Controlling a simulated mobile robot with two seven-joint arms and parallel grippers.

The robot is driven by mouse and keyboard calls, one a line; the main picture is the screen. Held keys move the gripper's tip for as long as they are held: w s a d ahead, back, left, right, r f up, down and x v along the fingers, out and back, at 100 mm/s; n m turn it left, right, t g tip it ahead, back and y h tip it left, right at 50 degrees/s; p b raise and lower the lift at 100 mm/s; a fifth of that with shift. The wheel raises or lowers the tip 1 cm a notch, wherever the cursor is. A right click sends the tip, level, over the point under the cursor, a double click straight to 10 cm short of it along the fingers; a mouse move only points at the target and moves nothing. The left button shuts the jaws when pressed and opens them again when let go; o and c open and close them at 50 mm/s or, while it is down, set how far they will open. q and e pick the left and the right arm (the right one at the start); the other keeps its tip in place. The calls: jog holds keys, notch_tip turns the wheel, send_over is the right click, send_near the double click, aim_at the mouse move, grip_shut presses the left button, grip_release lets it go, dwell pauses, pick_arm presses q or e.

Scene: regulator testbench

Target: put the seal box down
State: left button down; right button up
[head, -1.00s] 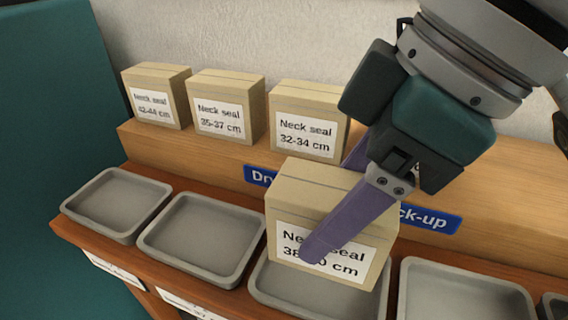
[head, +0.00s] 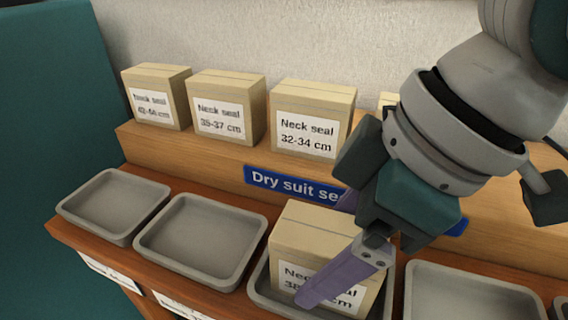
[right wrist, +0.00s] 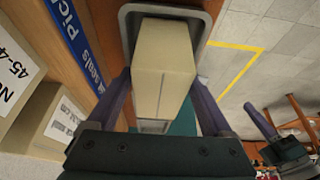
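The seal box (head: 318,232), a tan carton labelled "Neck seal 38-…", stands upright in a grey tray (head: 259,292) on the lower shelf. My right gripper (head: 328,248) is over it, with one purple finger in front of the label and the other behind the box. In the right wrist view the box (right wrist: 163,72) lies between the fingers (right wrist: 162,82), which look slightly apart from its sides. The near finger hides part of the label. My left gripper seems to show at the right of the right wrist view (right wrist: 264,126); its opening is unclear.
Empty grey trays stand left (head: 200,238) and right (head: 470,295) of the box's tray. Behind, a raised wooden step carries several neck seal boxes (head: 310,120) and a blue sign (head: 290,184). A teal panel (head: 50,130) bounds the left.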

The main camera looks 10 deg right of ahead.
jog(key=shift+o, duration=0.4)
jog(key=shift+r, duration=0.15)
jog(key=p+v, duration=0.3)
jog(key=v, duration=0.8)
jog(key=shift+s+d+r, duration=0.2)
jog(key=shift+r, duration=0.25)
